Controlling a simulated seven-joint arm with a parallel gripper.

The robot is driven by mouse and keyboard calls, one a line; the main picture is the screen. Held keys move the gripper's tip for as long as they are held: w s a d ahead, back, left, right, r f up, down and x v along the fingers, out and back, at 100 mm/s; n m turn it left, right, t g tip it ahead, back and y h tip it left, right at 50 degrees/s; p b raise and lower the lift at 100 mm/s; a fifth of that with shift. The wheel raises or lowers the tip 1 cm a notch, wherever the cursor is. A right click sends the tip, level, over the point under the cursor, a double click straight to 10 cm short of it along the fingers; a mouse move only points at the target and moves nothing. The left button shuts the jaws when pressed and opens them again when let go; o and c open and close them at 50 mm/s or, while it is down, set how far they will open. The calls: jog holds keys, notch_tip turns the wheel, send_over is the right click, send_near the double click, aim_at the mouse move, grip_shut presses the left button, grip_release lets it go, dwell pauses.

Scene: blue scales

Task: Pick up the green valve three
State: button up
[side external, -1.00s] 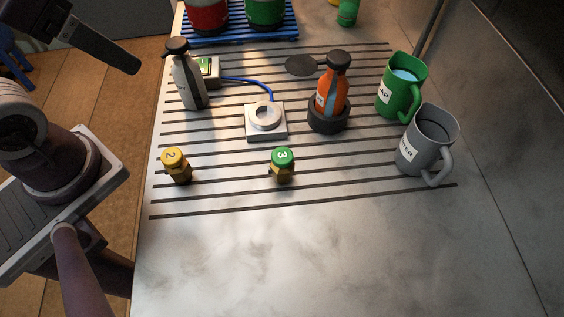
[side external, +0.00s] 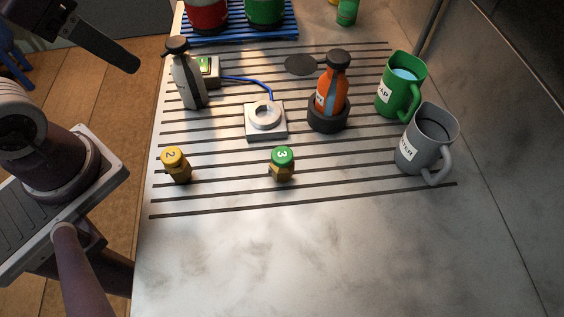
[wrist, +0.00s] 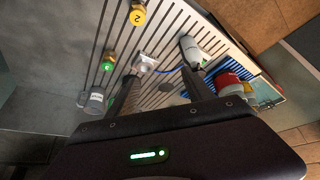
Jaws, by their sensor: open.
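The green valve three (side external: 282,164) has a green cap marked 3 on a brass body and stands upright on the striped metal counter. It also shows in the wrist view (wrist: 109,63), left of my fingers. My gripper (wrist: 160,77) is open and empty, with its two dark fingers apart.
A yellow valve two (side external: 176,165) stands left of the green one. Behind are a white ring device (side external: 265,118), a grey bottle (side external: 187,80) and an orange bottle (side external: 333,90) in a dark holder. Green (side external: 402,88) and grey (side external: 425,142) mugs stand right. The front counter is clear.

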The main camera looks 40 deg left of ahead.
jog(key=w+d+f+n+g+h, duration=0.35)
jog(key=d+f+g, duration=0.2)
jog(key=d, duration=0.45)
jog(key=n+g+h, duration=0.3)
jog(key=n+h, duration=0.6)
jog(key=n, duration=0.2)
send_over(289, 178)
jog(key=a, duration=0.2)
jog(key=f, duration=1.3)
jog(key=shift+w+a+f, duration=0.1)
jog(key=shift+w+a, duration=0.05)
jog(key=shift+w, duration=0.1)
jog(key=shift+n+g+h, duration=0.25)
jog(key=shift+n, duration=0.1)
notch_tip(289, 178, down, 7)
jog(key=shift+f, duration=0.1)
jog(key=shift+x, duration=1.5)
grip_shut()
